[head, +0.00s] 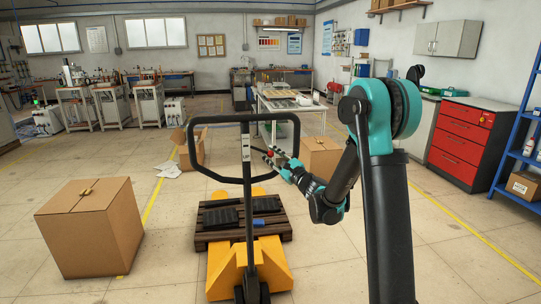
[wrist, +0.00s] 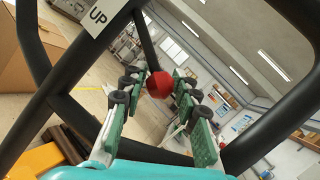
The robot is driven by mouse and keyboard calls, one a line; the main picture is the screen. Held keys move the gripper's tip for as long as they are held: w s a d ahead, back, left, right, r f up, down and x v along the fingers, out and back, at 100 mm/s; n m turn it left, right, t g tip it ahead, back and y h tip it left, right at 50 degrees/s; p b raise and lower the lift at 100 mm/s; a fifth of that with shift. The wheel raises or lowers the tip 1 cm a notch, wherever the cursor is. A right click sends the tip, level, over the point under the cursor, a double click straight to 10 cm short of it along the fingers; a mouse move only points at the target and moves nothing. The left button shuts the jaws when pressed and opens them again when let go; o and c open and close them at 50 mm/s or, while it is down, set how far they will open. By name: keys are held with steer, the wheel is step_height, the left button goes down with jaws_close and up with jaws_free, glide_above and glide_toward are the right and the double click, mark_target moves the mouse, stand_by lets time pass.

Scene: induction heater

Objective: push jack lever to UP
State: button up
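The yellow pallet jack (head: 222,274) stands in front of me with its black loop handle (head: 191,150) raised. The jack lever ends in a red ball knob (head: 269,153), inside the handle loop and right of the central post. In the wrist view the red knob (wrist: 159,84) appears between the fingertips. A white label reading "UP" (wrist: 97,16) is on the post at upper left. My gripper (head: 279,159) is open, its green-and-black fingers spread on either side of the knob. I cannot tell whether a finger touches it.
A dark wooden pallet (head: 210,236) with black items and a blue item sits on the jack's forks. A large cardboard box (head: 90,235) stands at left, and another box (head: 320,157) stands behind my arm. The handle bars closely surround my gripper. Floor is clear at right.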

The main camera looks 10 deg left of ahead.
steer(key=shift+o, duration=1.4)
steer(key=v, duration=1.2)
steer(key=s+d+f+n+g+h, duration=0.2)
steer(key=s+f+n+g+h, duration=0.1)
steer(key=s+f+n+g, duration=0.25)
steer(key=s+d+f+n+g+h, duration=0.1)
steer(key=s+f+n+g+h, duration=0.2)
steer(key=s+n, duration=0.5)
steer(key=s+d+f+n+h, duration=0.3)
steer(key=s+d+f+h, duration=0.1)
steer(key=s+d, duration=0.4)
steer(key=s+d+f+n+g+h, duration=0.1)
steer(key=s+d+f+n+h, duration=0.2)
steer(key=s+d+f+h, duration=0.2)
steer(key=s+d+f, duration=0.1)
steer(key=s+d, duration=0.2)
steer(key=d, duration=0.1)
steer(key=shift+d, duration=0.35)
